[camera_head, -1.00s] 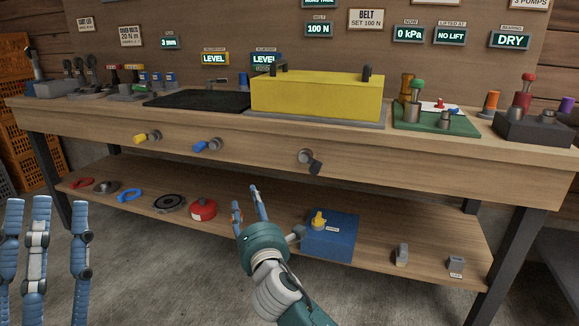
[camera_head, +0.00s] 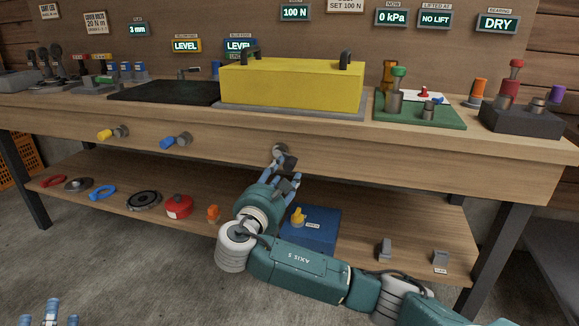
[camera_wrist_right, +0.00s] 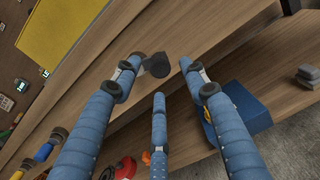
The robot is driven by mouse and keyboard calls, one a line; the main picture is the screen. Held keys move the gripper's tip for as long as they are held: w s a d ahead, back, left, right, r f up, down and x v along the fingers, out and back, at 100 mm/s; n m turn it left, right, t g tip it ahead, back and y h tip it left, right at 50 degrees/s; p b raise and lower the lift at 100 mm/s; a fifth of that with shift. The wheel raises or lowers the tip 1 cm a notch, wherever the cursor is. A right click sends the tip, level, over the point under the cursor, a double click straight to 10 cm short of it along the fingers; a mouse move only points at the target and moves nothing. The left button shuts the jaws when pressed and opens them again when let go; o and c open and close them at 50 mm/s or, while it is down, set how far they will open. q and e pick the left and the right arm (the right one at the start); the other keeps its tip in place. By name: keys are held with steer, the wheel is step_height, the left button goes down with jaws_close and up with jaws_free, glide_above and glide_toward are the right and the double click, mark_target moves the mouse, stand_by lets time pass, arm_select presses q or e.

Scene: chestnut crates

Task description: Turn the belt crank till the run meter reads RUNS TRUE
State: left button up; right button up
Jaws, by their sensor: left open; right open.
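The crank with the dark handle (camera_head: 288,163), which I take for the belt crank, sticks out of the bench front below the yellow cover. My right gripper (camera_head: 284,175) is open at this handle, its blue fingers just below and beside it. In the right wrist view the dark handle (camera_wrist_right: 156,65) lies between the spread fingertips of the right gripper (camera_wrist_right: 160,85); whether they touch it I cannot tell. My left gripper (camera_head: 50,312) is open and empty at the bottom left, mostly cut off. No RUNS TRUE reading is legible; a belt display (camera_head: 295,13) reads 100 N.
A yellow-knobbed crank (camera_head: 112,133) and a blue-knobbed crank (camera_head: 176,140) stick out further left. The lower shelf (camera_head: 345,262) lies below the right hand, with a blue box (camera_head: 312,232) close by. The yellow cover (camera_head: 290,82) stands on the bench top (camera_head: 190,112).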

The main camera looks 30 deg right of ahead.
mark_target(288, 167)
steer(key=b+x, duration=0.1)
steer(key=x, duration=0.5)
steer(key=shift+w+d+b, duration=0.15)
steer(key=shift+d+b, duration=0.05)
steer(key=shift+b, duration=0.2)
steer(key=shift+w+d, duration=0.15)
arm_select(q)
steer(key=s+r+t+h, duration=0.2)
steer(key=s+r+t, duration=0.3)
steer(key=r, duration=0.5)
steer(key=shift+s+a+t, duration=0.2)
steer(key=shift+s+t, duration=0.1)
steer(key=shift+s, duration=0.2)
arm_select(e)
steer(key=shift+c, duration=0.3)
jaws_close()
